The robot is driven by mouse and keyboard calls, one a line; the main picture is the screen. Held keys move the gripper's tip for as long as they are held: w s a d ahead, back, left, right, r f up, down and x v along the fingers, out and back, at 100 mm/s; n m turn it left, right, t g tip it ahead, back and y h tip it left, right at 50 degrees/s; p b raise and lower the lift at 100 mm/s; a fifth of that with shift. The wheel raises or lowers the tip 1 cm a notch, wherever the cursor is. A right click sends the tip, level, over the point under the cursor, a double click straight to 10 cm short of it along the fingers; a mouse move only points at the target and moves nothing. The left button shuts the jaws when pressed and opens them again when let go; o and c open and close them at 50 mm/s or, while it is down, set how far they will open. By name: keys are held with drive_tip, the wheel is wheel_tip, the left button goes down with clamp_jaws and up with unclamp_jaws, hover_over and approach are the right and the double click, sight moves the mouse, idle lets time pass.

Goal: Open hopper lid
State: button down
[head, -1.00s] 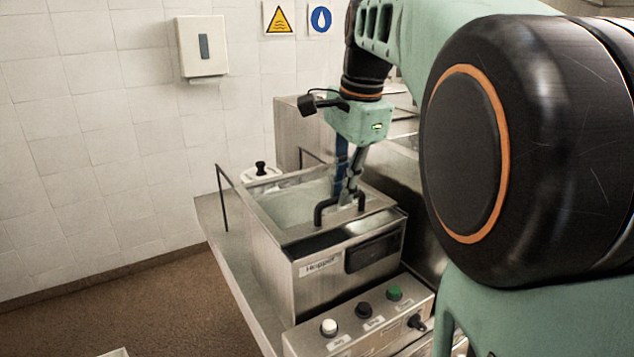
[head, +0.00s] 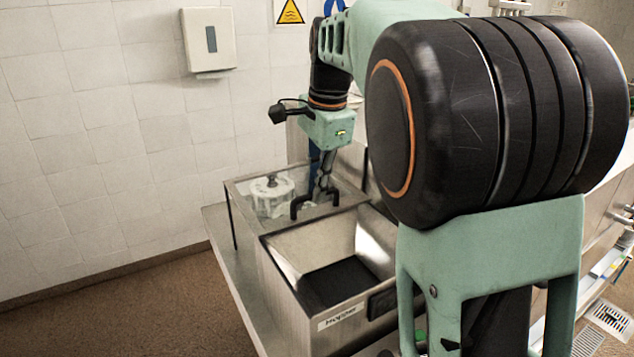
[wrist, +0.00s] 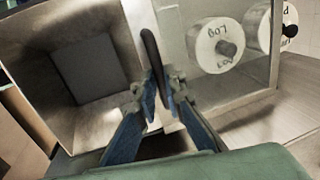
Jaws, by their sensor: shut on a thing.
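The steel hopper (head: 283,283) stands on the counter, its label facing front. Its top is open, and its sloped inner walls and dark bottom show; the wrist view shows its opening (wrist: 90,65) at the left. The clear lid (head: 240,192) lies behind the opening, flat and slid back. It shows at the right in the wrist view (wrist: 215,85). My gripper (head: 323,195) is shut on the lid's black handle (head: 297,207), which also shows between the fingers in the wrist view (wrist: 149,50). The handle's far end is partly hidden by the fingers.
White round canisters with dark knobs (wrist: 222,47) show through or beside the lid; one (head: 270,197) is in the head view behind the hopper. A tiled wall with a dispenser (head: 209,40) stands behind. My arm hides much of the control panel. The floor at left is clear.

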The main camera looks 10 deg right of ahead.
idle(0.3)
drive_tip(key=c, duration=2)
unclamp_jaws()
drive_tip(key=r, duration=0.4)
drive_tip(key=s+r, duration=0.1)
drive_tip(key=r, duration=0.3)
drive_tip(key=s+d+r, duration=0.1)
drive_tip(key=r, duration=0.2)
drive_tip(key=shift+s+r, duration=0.1)
drive_tip(key=shift+r, duration=0.3)
